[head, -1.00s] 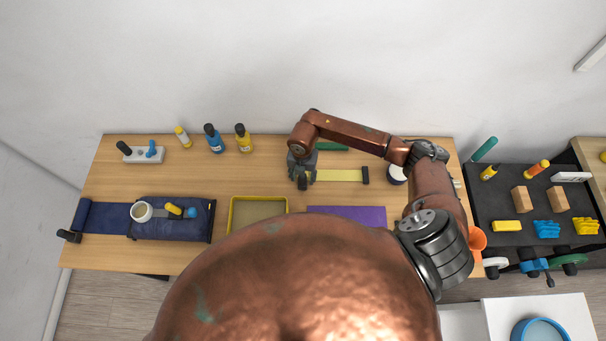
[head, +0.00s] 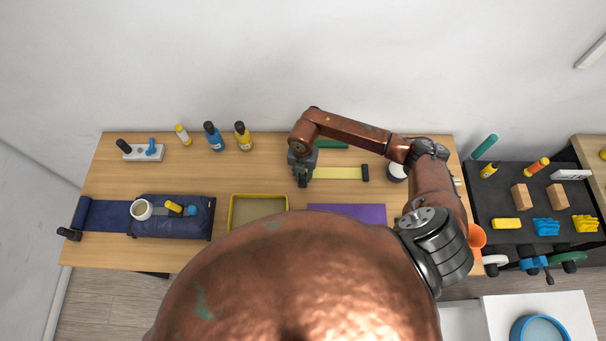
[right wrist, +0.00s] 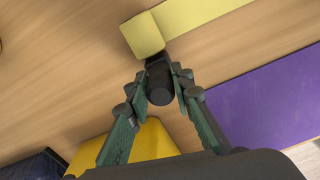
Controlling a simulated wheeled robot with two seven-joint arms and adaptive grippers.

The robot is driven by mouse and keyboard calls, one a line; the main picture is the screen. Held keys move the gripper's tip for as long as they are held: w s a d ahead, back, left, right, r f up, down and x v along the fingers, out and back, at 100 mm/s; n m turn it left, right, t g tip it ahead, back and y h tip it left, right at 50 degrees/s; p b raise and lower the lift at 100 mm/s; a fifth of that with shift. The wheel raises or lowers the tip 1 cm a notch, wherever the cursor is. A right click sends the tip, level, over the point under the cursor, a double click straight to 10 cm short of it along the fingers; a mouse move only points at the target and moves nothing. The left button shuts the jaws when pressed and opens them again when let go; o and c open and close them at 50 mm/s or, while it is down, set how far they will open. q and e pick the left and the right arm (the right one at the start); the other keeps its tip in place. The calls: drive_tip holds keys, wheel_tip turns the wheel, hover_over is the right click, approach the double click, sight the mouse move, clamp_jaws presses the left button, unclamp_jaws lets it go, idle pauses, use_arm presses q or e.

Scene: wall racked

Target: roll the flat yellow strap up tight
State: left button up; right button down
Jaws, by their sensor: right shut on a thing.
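The flat yellow strap (head: 338,173) lies stretched left to right on the table, with a dark bar (head: 365,173) at its right end. In the right wrist view the strap (right wrist: 205,12) runs off the top, and its near end bends into a yellow fold or roll (right wrist: 143,35). A black round-ended piece (right wrist: 160,92) sits at that end. My right gripper (head: 303,181) is at the strap's left end. In the right wrist view the gripper (right wrist: 163,84) is shut on the black piece. Its lower part is hidden. My left gripper is not in view.
A purple mat (head: 346,213) and a yellow-rimmed tray (head: 232,212) lie in front of the strap. A green item (head: 332,144) lies behind it, and a white-rimmed cup (head: 396,172) stands right. Bottles (head: 243,140) stand back left. Bare table lies left of my gripper.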

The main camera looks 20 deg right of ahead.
drive_tip(key=shift+s+d+p, duration=0.2)
drive_tip(key=shift+s+d, duration=0.7)
drive_tip(key=shift+d, duration=0.9)
drive_tip(key=shift+s+d+p, duration=0.15)
drive_tip(key=shift+s+d, duration=0.7)
drive_tip(key=shift+d, duration=0.95)
drive_tip(key=shift+s+d+p, duration=0.2)
drive_tip(key=shift+s+d, duration=0.7)
drive_tip(key=shift+d, duration=1)
drive_tip(key=shift+s+d, duration=0.6)
drive_tip(key=shift+d, duration=0.6)
drive_tip(key=shift+s+d, duration=0.6)
drive_tip(key=shift+d, duration=0.55)
drive_tip(key=shift+s+d, duration=0.6)
drive_tip(key=shift+d, duration=0.6)
drive_tip(key=c, duration=1.6)
unclamp_jaws()
drive_tip(key=shift+w, duration=0.1)
wheel_tip(320, 180, up, 12)
